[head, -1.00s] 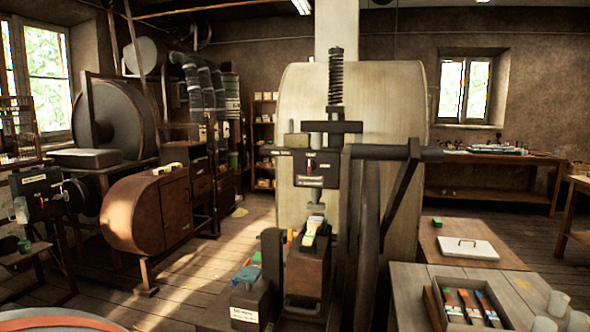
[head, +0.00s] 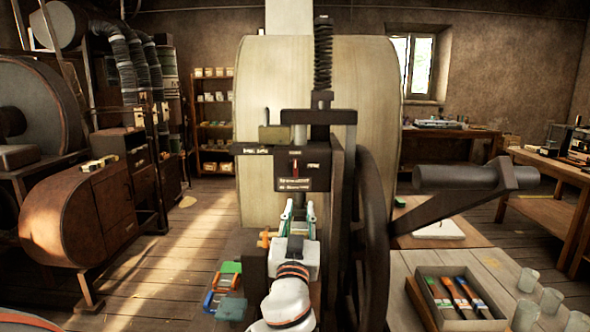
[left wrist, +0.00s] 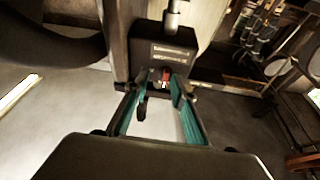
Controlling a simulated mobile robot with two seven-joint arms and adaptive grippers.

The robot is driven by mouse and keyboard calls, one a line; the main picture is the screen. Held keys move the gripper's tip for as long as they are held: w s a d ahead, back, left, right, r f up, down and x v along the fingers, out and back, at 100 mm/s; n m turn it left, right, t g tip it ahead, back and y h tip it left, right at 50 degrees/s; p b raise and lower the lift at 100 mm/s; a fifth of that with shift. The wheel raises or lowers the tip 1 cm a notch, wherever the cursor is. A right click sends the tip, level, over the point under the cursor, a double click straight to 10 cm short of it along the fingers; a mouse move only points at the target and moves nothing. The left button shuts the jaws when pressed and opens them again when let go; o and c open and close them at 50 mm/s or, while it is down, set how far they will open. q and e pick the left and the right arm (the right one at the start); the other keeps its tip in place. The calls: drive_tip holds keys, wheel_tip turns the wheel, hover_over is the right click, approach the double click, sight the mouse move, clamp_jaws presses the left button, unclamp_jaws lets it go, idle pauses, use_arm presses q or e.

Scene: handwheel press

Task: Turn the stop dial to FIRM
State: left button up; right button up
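The stop dial (head: 296,168) is on the front of a dark box on the press, with a small red and white pointer standing roughly upright. Pale labels sit around it, too small to read, so I cannot tell which one says FIRM. My left gripper (head: 298,212) is below and in front of the box, its teal fingers apart and pointing toward it. In the left wrist view the dial's red pointer (left wrist: 166,74) shows between the fingertips (left wrist: 155,88), with nothing held. I cannot tell whether a finger touches it. My right gripper is not in view.
The handwheel (head: 374,240) and its thick crank handle (head: 455,178) stand close on the right of the box. A tray of brushes (head: 431,300) and glass jars (head: 526,282) are on a bench at the right. Coloured items (head: 226,290) lie at the press's lower left.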

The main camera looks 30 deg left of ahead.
use_arm(q)
drive_tip(key=n+y, duration=0.2)
approach(295, 168)
drive_tip(key=w, duration=0.1)
drive_tip(key=shift+m, duration=0.3)
drive_tip(key=p+x, duration=0.2)
drive_tip(key=x, duration=0.4)
drive_tip(key=shift+a+r, duration=0.35)
drive_tip(key=shift+w+a+r+p, duration=0.1)
drive_tip(key=shift+w+a+p, duration=0.05)
drive_tip(key=shift+w+p, duration=0.15)
drive_tip(key=shift+w+a+h, duration=0.1)
drive_tip(key=shift+h, duration=0.2)
clamp_jaws()
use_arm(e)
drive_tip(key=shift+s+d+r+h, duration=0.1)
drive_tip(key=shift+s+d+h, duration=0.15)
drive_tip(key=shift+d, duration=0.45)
